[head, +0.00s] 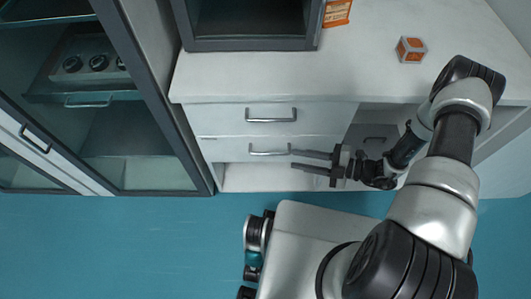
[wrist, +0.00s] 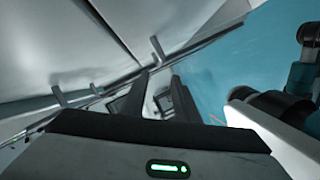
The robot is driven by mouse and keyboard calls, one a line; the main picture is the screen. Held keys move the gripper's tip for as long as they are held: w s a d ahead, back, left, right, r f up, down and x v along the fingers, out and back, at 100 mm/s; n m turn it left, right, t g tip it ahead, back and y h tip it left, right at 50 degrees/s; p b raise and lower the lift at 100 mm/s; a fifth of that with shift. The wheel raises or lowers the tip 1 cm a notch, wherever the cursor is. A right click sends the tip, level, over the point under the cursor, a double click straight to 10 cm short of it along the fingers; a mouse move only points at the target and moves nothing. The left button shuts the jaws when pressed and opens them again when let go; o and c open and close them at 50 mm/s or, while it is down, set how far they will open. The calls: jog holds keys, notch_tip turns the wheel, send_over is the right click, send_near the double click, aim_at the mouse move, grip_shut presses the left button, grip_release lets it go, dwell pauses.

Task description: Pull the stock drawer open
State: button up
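Two white drawers sit one above the other under the worktop; no label shows which is the stock drawer. The upper drawer (head: 220,117) has a grey bar handle (head: 271,119), and the lower drawer (head: 222,151) has a similar handle (head: 268,153). Both look closed or nearly so. My gripper (head: 293,160) points left with its two dark fingers apart and nothing between them. Its upper fingertip is close to the right end of the lower handle; I cannot tell whether they touch. The wrist view shows the spread fingers (wrist: 161,80) beside a pale drawer front (wrist: 70,45).
A glass-fronted cabinet (head: 150,110) stands at left. On the worktop (head: 370,65) are a dark-framed box (head: 250,44), an orange card (head: 337,12) and an orange-and-white cube (head: 410,49). An open bay is right of the drawers. Teal floor (head: 130,245) is clear at lower left.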

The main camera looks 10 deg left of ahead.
aim_at(271, 154)
jog(key=b+x, duration=0.1)
jog(key=x, duration=1.1)
jog(key=shift+c, duration=0.3)
grip_shut()
